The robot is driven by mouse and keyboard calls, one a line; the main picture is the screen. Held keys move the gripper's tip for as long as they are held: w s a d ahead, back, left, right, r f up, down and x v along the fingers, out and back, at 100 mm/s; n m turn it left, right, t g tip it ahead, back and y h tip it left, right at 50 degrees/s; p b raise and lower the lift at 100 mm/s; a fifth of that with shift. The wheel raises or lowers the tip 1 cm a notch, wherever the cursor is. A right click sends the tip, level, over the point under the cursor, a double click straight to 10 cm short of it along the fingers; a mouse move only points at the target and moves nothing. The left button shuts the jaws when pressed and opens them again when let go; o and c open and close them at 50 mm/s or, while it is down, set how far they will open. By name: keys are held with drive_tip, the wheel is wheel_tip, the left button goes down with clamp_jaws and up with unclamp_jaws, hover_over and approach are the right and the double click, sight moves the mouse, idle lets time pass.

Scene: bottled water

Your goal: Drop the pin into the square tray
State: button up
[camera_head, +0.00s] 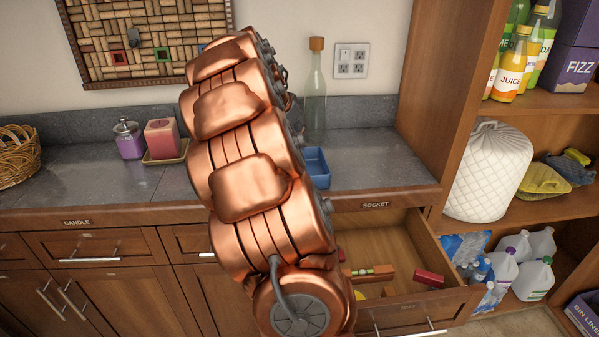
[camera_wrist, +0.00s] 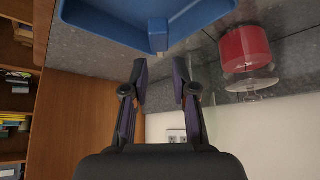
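A blue tray (camera_head: 315,167) stands on the grey counter, partly hidden behind my copper arm in the head view. In the wrist view the tray (camera_wrist: 100,22) fills the top, beyond my fingertips. My gripper (camera_wrist: 159,75) is open, its two dark fingers apart with a visible gap between them. A small blue block (camera_wrist: 158,36) with a pale lower end shows in line with that gap, against the tray's edge. I cannot tell whether it is the pin or part of the tray. My arm hides the gripper in the head view.
A red jar with a clear lid (camera_wrist: 245,48) stands near the tray, and a glass bottle (camera_head: 315,95) behind it. The drawer (camera_head: 385,250) is open. A cork board (camera_head: 150,35) hangs above.

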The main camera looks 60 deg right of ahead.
drive_tip(key=o, duration=0.3)
drive_tip(key=shift+r, duration=0.1)
drive_tip(key=v, duration=1.2)
idle(0.3)
